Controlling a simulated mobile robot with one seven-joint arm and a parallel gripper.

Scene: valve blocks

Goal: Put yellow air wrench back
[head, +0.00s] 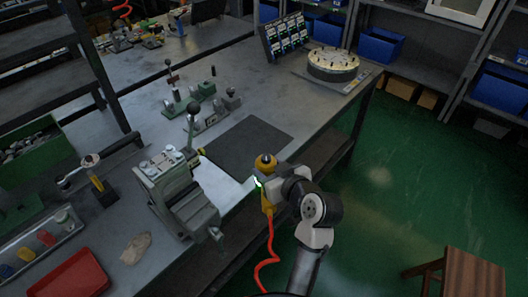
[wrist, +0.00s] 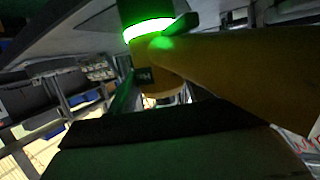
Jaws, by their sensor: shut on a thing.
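The yellow air wrench (head: 267,197) is upright at the front edge of the workbench (head: 228,202), just off the near corner of a dark mat. Its yellow top with a dark cap shows above my gripper (head: 264,181), and an orange coiled hose (head: 269,250) hangs from its lower end. My gripper is shut on the wrench. In the wrist view the wrench's yellow body (wrist: 235,75) fills the right side, close to the camera, with a bright green glowing ring near the top. The fingertips' contact is partly hidden.
A grey vise (head: 180,195) stands left of the wrench. The dark mat (head: 247,146) is bare. Toggle clamps (head: 190,103) and a round fixture (head: 333,63) stand farther back. A red tray (head: 75,276) is at front left. A wooden stool (head: 460,272) stands on the open green floor.

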